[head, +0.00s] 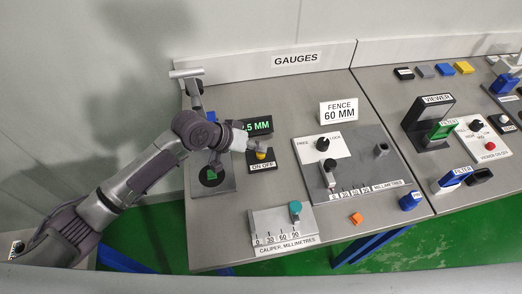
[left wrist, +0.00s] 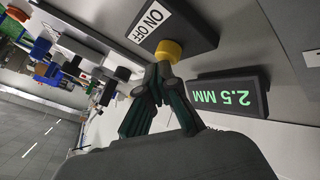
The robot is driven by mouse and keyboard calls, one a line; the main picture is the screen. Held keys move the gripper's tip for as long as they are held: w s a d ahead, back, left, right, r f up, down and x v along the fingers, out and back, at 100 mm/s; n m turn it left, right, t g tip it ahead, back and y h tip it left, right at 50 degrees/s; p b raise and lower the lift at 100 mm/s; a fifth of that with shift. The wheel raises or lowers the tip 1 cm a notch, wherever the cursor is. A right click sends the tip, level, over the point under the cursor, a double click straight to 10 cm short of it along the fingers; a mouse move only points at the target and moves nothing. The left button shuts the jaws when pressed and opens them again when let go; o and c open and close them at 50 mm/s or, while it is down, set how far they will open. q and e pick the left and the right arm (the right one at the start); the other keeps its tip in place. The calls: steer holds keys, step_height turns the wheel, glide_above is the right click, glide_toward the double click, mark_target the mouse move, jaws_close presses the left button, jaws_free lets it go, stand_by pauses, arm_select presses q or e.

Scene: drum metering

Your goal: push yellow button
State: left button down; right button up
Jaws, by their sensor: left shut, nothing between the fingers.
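The yellow button (head: 261,154) stands on a dark box labelled ON OFF (head: 262,166) on the grey table. In the left wrist view the yellow button (left wrist: 168,51) is right at the fingertips. My left gripper (head: 258,146) is shut and empty, with its tips at the button; it also shows in the left wrist view (left wrist: 161,76). I cannot tell for sure whether the tips touch the button. A display (left wrist: 229,93) beside it reads 2.5 MM in green. My right gripper is not in view.
A caliper block (head: 283,230) with a teal knob stands in front. The fence plate (head: 360,145) with black knobs is to the right, with an orange cube (head: 356,218) near the front edge. A dark viewer (head: 428,120) stands farther right.

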mark_target(258, 154)
arm_select(q)
steer(key=shift+f, duration=0.2)
stand_by(0.5)
steer(key=shift+r+p, duration=0.65)
steer(key=shift+p, duration=0.15)
steer(key=shift+r, duration=0.15)
step_height(258, 154, up, 6)
steer(key=p, duration=0.6)
steer(key=shift+p, duration=0.4)
steer(key=shift+s+f, duration=0.1)
steer(key=shift+f, duration=0.1)
